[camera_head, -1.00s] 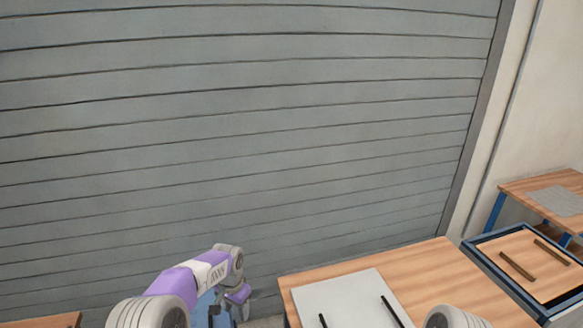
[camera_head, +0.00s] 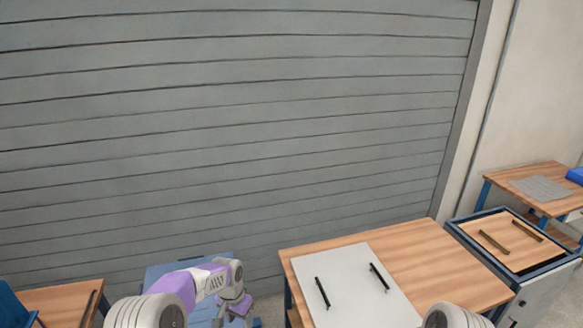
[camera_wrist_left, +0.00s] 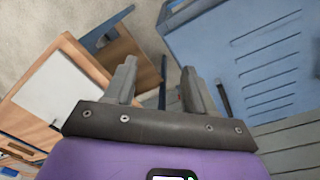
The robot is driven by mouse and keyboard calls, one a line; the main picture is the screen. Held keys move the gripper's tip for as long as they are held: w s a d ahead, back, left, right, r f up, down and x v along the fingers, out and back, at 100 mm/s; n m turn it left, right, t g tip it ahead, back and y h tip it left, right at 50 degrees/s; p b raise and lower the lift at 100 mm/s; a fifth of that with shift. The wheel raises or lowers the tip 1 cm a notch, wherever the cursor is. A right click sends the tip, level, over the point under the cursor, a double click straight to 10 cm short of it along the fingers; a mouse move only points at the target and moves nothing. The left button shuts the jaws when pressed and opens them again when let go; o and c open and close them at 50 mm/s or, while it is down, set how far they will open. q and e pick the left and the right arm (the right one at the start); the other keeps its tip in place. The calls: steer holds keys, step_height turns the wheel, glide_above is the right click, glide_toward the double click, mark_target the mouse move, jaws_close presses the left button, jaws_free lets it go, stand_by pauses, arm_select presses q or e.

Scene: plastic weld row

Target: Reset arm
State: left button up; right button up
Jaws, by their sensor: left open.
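My left arm reaches in from the lower left in the head view, with its gripper (camera_head: 240,303) hanging down to the left of the middle wooden table. In the left wrist view the left gripper (camera_wrist_left: 158,85) has its two grey fingers apart with nothing between them. It points past the table toward the floor and a blue cabinet. Only a rounded link of my right arm shows at the lower edge of the head view; the right gripper is out of view.
The middle table (camera_head: 431,257) bears a pale sheet (camera_head: 345,270) with two dark bars (camera_head: 322,292). A blue cabinet (camera_wrist_left: 245,55) and a wooden table (camera_head: 60,300) stand at left.

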arm_select(q)
step_height(320, 180, down, 7)
steer(key=b, duration=0.1)
steer(key=s+d+f+n+h+b, duration=0.1)
steer(key=s+d+f+n+b, duration=0.1)
steer(key=s+f, duration=0.7)
steer(key=s+d+f+n+h+b, duration=0.2)
steer(key=s+f+n+b, duration=0.3)
steer(key=s, duration=1.2)
step_height(320, 180, down, 5)
steer(key=shift+s+d+r+n+t+h+b, duration=0.25)
steer(key=shift+d+n, duration=0.25)
steer(key=shift+d, duration=0.35)
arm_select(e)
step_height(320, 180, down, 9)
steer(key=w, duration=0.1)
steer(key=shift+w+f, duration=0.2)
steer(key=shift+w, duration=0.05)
arm_select(q)
steer(key=shift+w, duration=0.1)
steer(key=shift+c, duration=0.9)
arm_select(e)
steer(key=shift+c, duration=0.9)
arm_select(q)
steer(key=shift+a, duration=0.15)
steer(key=shift+c, duration=0.3)
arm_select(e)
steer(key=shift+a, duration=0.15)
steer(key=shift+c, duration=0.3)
